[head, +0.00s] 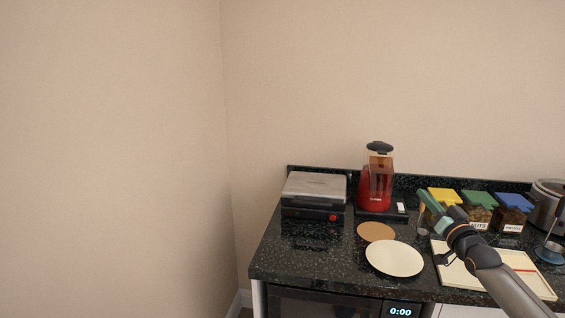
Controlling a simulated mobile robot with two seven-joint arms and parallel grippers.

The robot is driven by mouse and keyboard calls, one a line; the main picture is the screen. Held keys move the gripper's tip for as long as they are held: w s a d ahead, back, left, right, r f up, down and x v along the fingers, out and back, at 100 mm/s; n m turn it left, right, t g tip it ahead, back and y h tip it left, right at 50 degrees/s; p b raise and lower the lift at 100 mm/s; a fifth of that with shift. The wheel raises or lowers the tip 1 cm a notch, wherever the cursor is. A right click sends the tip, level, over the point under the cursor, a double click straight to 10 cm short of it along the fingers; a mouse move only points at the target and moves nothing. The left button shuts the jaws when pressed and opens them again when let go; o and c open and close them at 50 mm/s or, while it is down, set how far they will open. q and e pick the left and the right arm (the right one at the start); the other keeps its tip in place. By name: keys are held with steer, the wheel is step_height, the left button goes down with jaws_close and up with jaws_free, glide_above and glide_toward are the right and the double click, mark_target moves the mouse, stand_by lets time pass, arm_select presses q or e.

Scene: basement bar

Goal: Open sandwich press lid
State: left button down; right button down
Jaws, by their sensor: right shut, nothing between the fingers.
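The sandwich press (314,209) stands at the left end of the black speckled counter, against the back edge. Its silver lid (315,186) lies flat and looks closed over the dark base, which has a red knob at the front. My right gripper (425,199) is over the right part of the counter, in front of the jars. It is shut and empty, apart from the press and well to its right. My left gripper is not in view.
A red blender (376,182) stands just right of the press. A brown disc (376,231) and a cream plate (394,259) lie in front. Jars with coloured lids (478,199) and a tray (457,275) are at the right. The counter before the press is clear.

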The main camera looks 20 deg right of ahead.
steer(key=s+a+f+n+g+y, duration=0.1)
steer(key=s+a+f+n+g, duration=0.2)
steer(key=f, duration=0.5)
steer(key=s+a+f+n+g+y, duration=0.1)
steer(key=s+a+f+n+y, duration=0.15)
steer(key=a+f, duration=0.35)
steer(key=s+a+f+n+g+y, duration=0.1)
steer(key=s+a+f+n+g, duration=0.2)
steer(key=f, duration=0.6)
steer(key=s+a+f+n+g, duration=0.2)
steer(key=s+a+f+n, duration=0.25)
steer(key=s+f, duration=0.45)
steer(key=s+a+f+n+g, duration=0.35)
steer(key=s+a+f, duration=0.25)
steer(key=s, duration=0.4)
steer(key=s+a+f+m+t+y, duration=0.1)
steer(key=a+m, duration=0.7)
steer(key=a, duration=1.1)
steer(key=shift+s+a+f+t+y, duration=0.3)
steer(key=shift+s+f+t+y, duration=0.1)
steer(key=shift+f+t+y, duration=0.2)
steer(key=shift+a+m, duration=0.15)
steer(key=shift+m, duration=0.1)
